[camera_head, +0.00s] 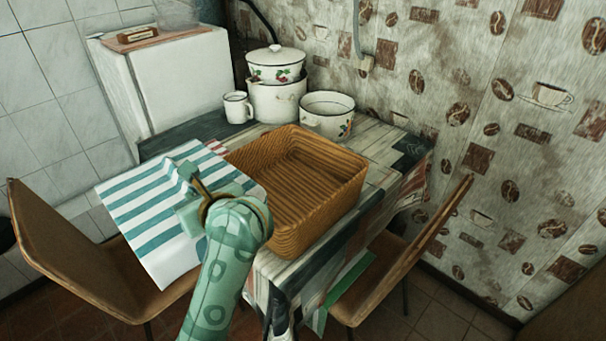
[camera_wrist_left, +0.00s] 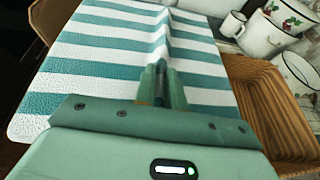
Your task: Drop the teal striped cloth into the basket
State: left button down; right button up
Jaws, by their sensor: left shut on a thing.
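The teal and white striped cloth (camera_head: 150,215) hangs spread out at the left edge of the table, beside the basket. It fills much of the left wrist view (camera_wrist_left: 95,60), with a pinched fold running up its middle. My left gripper (camera_head: 187,175) is shut on the cloth at this fold; its fingers also show in the left wrist view (camera_wrist_left: 162,85). The brown wicker basket (camera_head: 345,190) stands on the table just right of my left gripper, and its visible inside is empty. It shows at the right of the left wrist view (camera_wrist_left: 295,140). My right gripper is not in view.
A white mug (camera_head: 237,107), stacked enamel pots (camera_head: 277,100) and an open pot (camera_head: 327,115) stand behind the basket. Chairs (camera_head: 75,255) flank the table at left and right (camera_head: 400,260). A white fridge (camera_head: 170,80) stands at the back left.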

aim_at(278, 191)
jog(key=i+l, duration=0.7)
jog(key=l, duration=0.2)
